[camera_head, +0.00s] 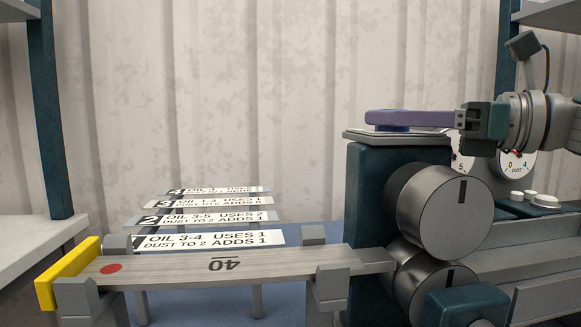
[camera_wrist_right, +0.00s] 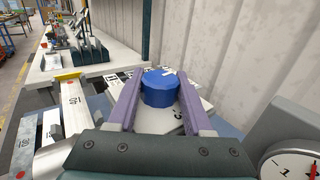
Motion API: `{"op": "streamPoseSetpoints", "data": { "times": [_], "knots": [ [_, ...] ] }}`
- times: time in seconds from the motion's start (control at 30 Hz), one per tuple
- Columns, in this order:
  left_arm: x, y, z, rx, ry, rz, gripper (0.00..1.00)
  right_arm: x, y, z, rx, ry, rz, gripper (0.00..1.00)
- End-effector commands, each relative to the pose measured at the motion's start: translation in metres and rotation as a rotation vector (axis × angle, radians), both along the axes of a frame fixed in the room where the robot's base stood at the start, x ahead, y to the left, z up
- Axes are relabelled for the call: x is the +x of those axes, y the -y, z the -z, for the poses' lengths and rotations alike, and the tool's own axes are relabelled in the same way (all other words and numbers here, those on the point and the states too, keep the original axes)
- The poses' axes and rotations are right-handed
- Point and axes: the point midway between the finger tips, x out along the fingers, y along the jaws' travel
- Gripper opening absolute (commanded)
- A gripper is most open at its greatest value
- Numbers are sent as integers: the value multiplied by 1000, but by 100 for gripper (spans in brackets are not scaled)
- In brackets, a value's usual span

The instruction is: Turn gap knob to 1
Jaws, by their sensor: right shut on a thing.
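The gap knob is a blue round knob (camera_wrist_right: 160,92) with a white mark on its top, on a pale plate with printed digits (camera_wrist_right: 150,122). In the head view only a sliver of the knob (camera_head: 392,128) shows below the purple fingers, on top of the teal housing (camera_head: 365,190). My right gripper (camera_head: 385,118) comes in level from the right, and its fingers (camera_wrist_right: 160,82) are on either side of the knob, shut on it. The digit at the mark cannot be read. My left gripper is not in view.
Two grey rollers (camera_head: 443,212) stand below the knob. A long bar marked 40 (camera_head: 200,265) with a yellow end block (camera_head: 66,272) lies at the left. Printed instruction strips (camera_head: 210,238) are behind it. Dust gauge (camera_head: 516,163) and small white buttons sit at right.

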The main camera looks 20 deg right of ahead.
Motion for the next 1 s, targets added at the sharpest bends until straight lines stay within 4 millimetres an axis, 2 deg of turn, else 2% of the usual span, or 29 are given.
{"op": "streamPoseSetpoints", "data": {
  "times": [0.03, 0.3, 0.6, 1.0],
  "knots": [
    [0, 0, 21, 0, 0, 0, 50, 2, 2, 7, 0, 8, -33, 0],
    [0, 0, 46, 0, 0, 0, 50, 1, 1, 2, 3, 4, -212, 0],
    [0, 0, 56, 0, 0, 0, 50, 1, 0, 0, 3, 0, -325, 0],
    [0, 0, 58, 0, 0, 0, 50, 0, -1, 0, 0, -2, -361, 0]
  ]
}}
